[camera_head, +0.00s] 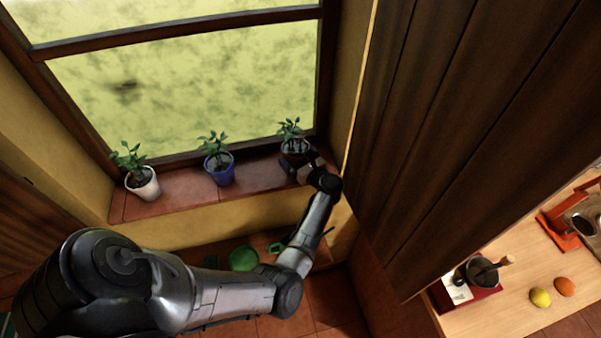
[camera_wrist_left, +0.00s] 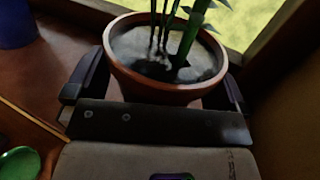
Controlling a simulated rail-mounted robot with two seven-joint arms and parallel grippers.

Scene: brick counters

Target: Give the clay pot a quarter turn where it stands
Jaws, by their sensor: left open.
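The clay pot (camera_head: 293,147) holds a leafy green plant and stands upright at the right end of the tiled window sill. In the left wrist view the reddish-brown pot (camera_wrist_left: 152,91) fills the middle, with dark soil and green stems. My left gripper (camera_head: 297,164) is at the pot's near side. In the left wrist view its dark fingers stand on either side of the pot, open; I cannot tell whether they touch it. The pot's lower part is hidden behind the gripper. My right gripper is not in view.
A blue pot (camera_head: 220,171) and a white pot (camera_head: 143,184) with plants share the sill (camera_head: 185,191). A wall and dark wooden panel (camera_head: 450,100) stand close on the right. A green object (camera_head: 243,258) lies below the sill. A counter (camera_head: 515,309) holds fruit.

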